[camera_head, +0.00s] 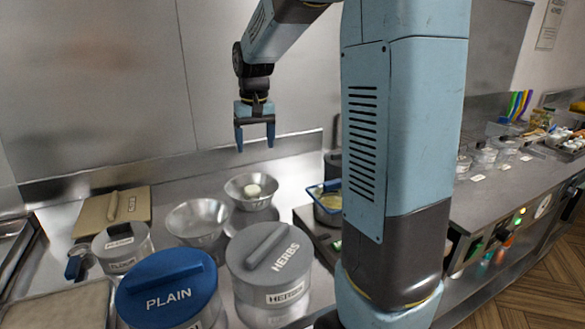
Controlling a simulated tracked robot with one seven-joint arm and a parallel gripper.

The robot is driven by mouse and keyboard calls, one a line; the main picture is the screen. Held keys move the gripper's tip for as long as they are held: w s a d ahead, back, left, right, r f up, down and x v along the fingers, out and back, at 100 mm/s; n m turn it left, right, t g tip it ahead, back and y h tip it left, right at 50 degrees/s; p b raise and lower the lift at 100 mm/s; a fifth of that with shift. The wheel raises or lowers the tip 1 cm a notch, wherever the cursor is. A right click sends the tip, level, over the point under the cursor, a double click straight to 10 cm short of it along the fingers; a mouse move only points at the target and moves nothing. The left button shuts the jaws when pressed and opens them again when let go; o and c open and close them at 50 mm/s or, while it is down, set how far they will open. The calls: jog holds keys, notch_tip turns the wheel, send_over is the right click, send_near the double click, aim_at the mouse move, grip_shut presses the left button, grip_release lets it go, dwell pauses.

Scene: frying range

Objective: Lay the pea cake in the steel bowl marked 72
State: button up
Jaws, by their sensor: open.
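My gripper (255,147) hangs in the air with its blue fingers pointing down, open and empty. It is above and behind the two steel bowls. The rear steel bowl (237,201) holds a small pale round lump (252,190); I cannot tell whether this is the pea cake. The front steel bowl (198,235) looks empty. No mark 72 can be read on either bowl. No other thing can be made out as the pea cake.
A blue-lidded PLAIN tub (168,277) and a grey-lidded HERBS tub (270,252) stand in front of the bowls. A smaller tub (122,240) and a tan lid (90,215) are left. A blue-rimmed basket (325,197) is right, beside my column. A steel wall backs the counter.

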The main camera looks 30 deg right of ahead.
jog(key=s+r+t, duration=0.2)
jog(key=s, duration=1.1)
jog(key=s+r+t, duration=0.1)
jog(key=s+t, duration=0.1)
jog(key=s, duration=1.2)
jog(key=shift+a+r+n, duration=0.2)
jog(key=shift+r+n, duration=0.1)
jog(key=shift+r, duration=0.1)
jog(key=shift+c, duration=0.3)
